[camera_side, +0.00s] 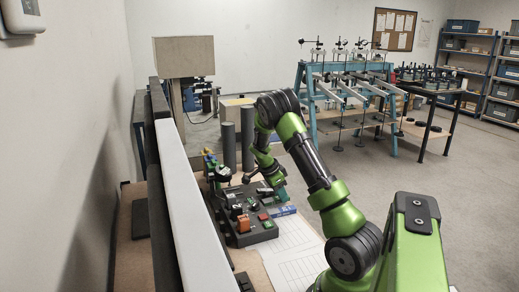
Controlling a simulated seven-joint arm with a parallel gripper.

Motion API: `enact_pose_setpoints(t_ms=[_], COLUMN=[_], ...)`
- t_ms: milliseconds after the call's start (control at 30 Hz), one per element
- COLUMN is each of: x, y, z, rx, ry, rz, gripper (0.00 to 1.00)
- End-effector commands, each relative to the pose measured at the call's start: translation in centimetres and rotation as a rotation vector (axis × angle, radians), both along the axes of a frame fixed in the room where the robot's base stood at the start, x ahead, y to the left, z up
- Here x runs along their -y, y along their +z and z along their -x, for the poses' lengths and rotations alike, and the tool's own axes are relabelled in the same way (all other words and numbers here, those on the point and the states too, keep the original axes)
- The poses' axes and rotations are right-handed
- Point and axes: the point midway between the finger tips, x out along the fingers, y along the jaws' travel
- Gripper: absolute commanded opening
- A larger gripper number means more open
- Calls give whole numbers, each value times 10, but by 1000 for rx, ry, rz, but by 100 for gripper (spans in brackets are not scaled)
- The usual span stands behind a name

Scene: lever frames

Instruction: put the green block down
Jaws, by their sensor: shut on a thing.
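My gripper (277,184) is at the end of my green arm, low over the right part of a dark grey board (233,238). The gripper is small here and its fingers do not show clearly. A teal-green piece (282,195) shows at its tip and looks like the green block, held in the jaws. Whether its underside touches the board cannot be told. A separate small green piece (268,224) is on the board nearer the camera, apart from the gripper.
An orange piece (243,223) and several small parts crowd the board. A blue piece (285,211) lies at its right edge. White printed sheets (297,255) cover the bench to the right. Two dark cylinders (247,138) stand behind. A long white-topped barrier (187,215) runs along the left.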

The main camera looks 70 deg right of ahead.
Motion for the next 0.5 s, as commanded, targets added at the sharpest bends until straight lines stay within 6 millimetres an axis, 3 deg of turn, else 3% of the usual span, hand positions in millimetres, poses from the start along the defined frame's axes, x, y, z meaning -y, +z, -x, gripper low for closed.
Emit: enact_pose_setpoints(t_ms=[300,500], x=[0,-5], y=[64,83], z=[-1,2], rx=[4,3], ry=[1,99], rz=[3,0], gripper=[0,0])
